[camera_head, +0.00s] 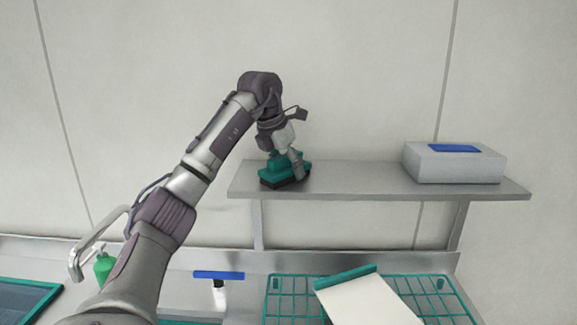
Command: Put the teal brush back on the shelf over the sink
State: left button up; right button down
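The teal brush (272,170), a teal block with a dark underside, is at the left end of the grey metal shelf (370,181) over the sink area. It looks level and appears to touch the shelf top. My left gripper (291,163) is right at the brush from above, with one finger lying across its right part. The other finger is hidden, so I cannot see whether the gripper is closed on the brush. My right gripper is not in view.
A grey box (455,164) with a blue top patch stands at the shelf's right end; the shelf middle is clear. Below are a teal wire rack (288,290), a white board (368,302) with a teal edge, a blue-handled tool (219,275), a green bottle (103,267) and a faucet (88,250).

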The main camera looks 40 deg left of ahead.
aim_at(285, 155)
pick_arm(q)
jog(key=o, duration=0.4)
jog(key=shift+c, duration=0.2)
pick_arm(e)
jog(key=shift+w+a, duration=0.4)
pick_arm(q)
jog(key=shift+r, duration=0.25)
jog(key=v, duration=0.6)
jog(key=shift+a+b, duration=0.1)
jog(key=shift+b, duration=0.3)
jog(key=p+v, duration=0.1)
jog(key=v, duration=0.3)
jog(key=shift+r+p, duration=0.3)
jog(key=shift+r, duration=0.05)
jog(key=shift+s+r, duration=0.35)
jog(key=shift+r, duration=0.15)
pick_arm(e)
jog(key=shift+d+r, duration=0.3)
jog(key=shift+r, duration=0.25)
pick_arm(q)
jog(key=shift+w, duration=0.1)
jog(key=shift+f, duration=0.15)
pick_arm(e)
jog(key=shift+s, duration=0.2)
